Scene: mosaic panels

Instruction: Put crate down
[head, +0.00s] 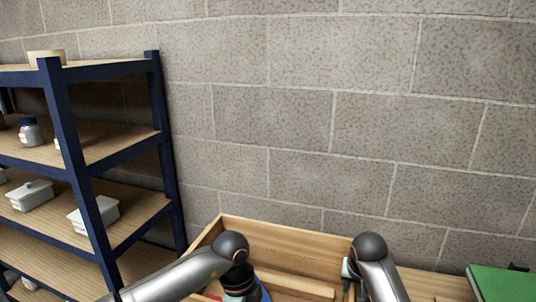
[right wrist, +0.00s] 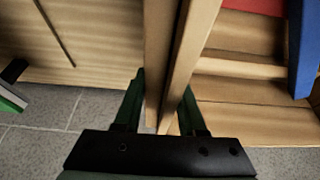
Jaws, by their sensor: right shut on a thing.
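The wooden crate (head: 290,238) is at the bottom middle of the head view, cut off by the lower edge. My right gripper (head: 350,268) is at its right wall. In the right wrist view, the fingers of my right gripper (right wrist: 163,100) are closed around the upright wooden crate wall (right wrist: 188,55). My left gripper (head: 238,292) is at the near left part of the crate, mostly hidden by its own wrist, so its jaws do not show. A blue piece (right wrist: 303,50) and a red piece (right wrist: 255,5) are inside the crate. Its underside is hidden.
A wooden surface (head: 435,286) lies right of the crate, with a green object (head: 500,284) at its right end. A blue-framed shelf rack (head: 165,130) with jars and white boxes stands at the left. A block wall (head: 300,120) is behind. Grey floor tiles (right wrist: 60,125) show below.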

